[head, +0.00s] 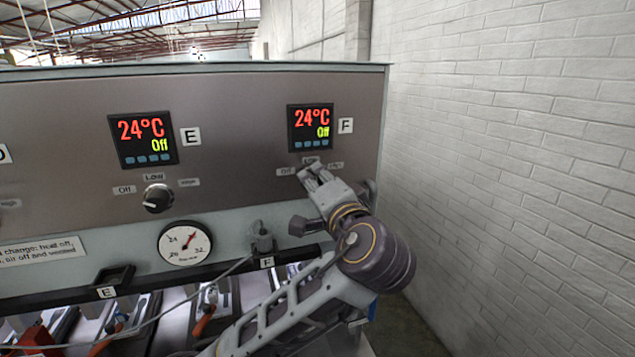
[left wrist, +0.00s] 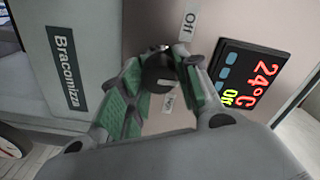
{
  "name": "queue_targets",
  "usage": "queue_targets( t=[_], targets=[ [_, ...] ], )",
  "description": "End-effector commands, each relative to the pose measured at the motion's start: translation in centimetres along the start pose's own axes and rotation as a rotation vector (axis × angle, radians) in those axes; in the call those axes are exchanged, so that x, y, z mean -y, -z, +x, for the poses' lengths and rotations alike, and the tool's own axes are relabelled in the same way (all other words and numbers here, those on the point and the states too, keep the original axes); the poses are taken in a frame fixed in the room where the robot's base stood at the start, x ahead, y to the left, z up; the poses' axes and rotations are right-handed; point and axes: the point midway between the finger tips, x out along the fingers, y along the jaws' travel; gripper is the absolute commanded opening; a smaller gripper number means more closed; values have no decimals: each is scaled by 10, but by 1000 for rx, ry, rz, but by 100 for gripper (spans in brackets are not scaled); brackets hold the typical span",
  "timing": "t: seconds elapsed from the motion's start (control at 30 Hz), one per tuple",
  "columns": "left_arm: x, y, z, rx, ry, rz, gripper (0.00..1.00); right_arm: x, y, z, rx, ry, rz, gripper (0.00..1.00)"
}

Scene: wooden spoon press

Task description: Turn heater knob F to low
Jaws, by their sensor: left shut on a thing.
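Heater knob F is a round black knob (left wrist: 156,70) in the left wrist view, on the grey panel below display F. My left gripper (left wrist: 160,78) is shut on it, with green-padded fingers on either side. In the head view the gripper (head: 312,178) covers the knob, so its pointer is hidden there. The Off label (head: 286,171) is left of the fingers and another label (head: 336,165) is to the right. Display F (head: 310,127) reads 24°C and Off. I cannot tell clearly where the knob's pointer is. My right gripper is not in view.
Heater knob E (head: 158,198) and display E (head: 143,139), also 24°C and Off, are to the left. A round pressure gauge (head: 185,245) and a cable connector (head: 263,239) sit below. A white brick wall (head: 510,150) stands to the right.

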Motion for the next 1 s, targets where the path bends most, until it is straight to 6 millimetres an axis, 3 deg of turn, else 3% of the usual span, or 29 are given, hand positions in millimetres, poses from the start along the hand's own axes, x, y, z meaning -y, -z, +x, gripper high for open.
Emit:
queue_targets(
  t=[0.37, 0.4, 0.57, 1.0],
  targets=[
    [-2, 0, 0, 0, -2, 6, 9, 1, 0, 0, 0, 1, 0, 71],
    [-2, 0, 0, 0, -2, 6, 35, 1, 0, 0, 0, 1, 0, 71],
    [-1, 0, 0, 0, -1, 6, 54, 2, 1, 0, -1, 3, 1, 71],
    [0, 0, -3, -1, -1, 4, 54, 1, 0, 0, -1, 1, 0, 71]
  ],
)
